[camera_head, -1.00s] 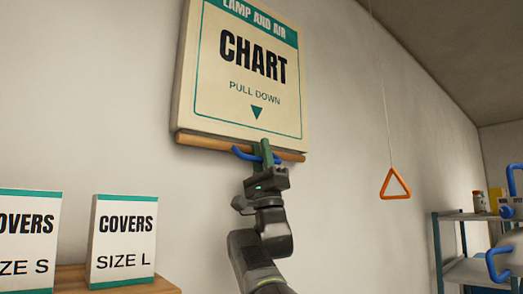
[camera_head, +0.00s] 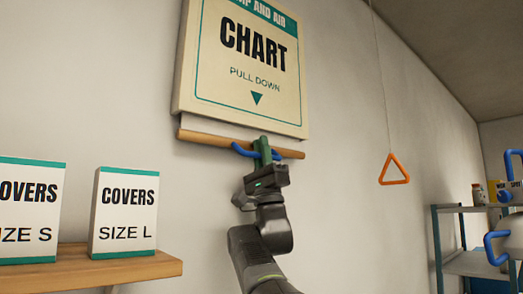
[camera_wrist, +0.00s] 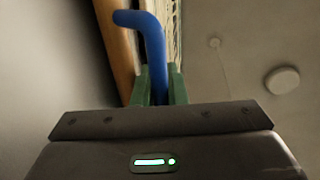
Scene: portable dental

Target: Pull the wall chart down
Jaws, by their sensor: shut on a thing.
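The wall chart (camera_head: 270,112) is a cream panel with a teal border, "CHART", "PULL DOWN" and a down arrow, high on the wall. A wooden bar (camera_head: 207,137) hangs just under its lower edge, with a narrow gap between them. A blue handle (camera_head: 240,149) is at the bar's right half. My gripper (camera_head: 262,151) has green fingers shut on the blue handle from below. In the wrist view the blue handle (camera_wrist: 153,50) rises between the green fingers, beside the wooden bar (camera_wrist: 117,45). The fingers hide part of the handle.
Two cover boxes, size S (camera_head: 28,215) and size L (camera_head: 123,215), stand on a wooden shelf (camera_head: 150,268) at lower left. An orange triangular pull (camera_head: 394,182) hangs on a cord at right. A metal rack (camera_head: 460,208) with blue hooks stands at far right.

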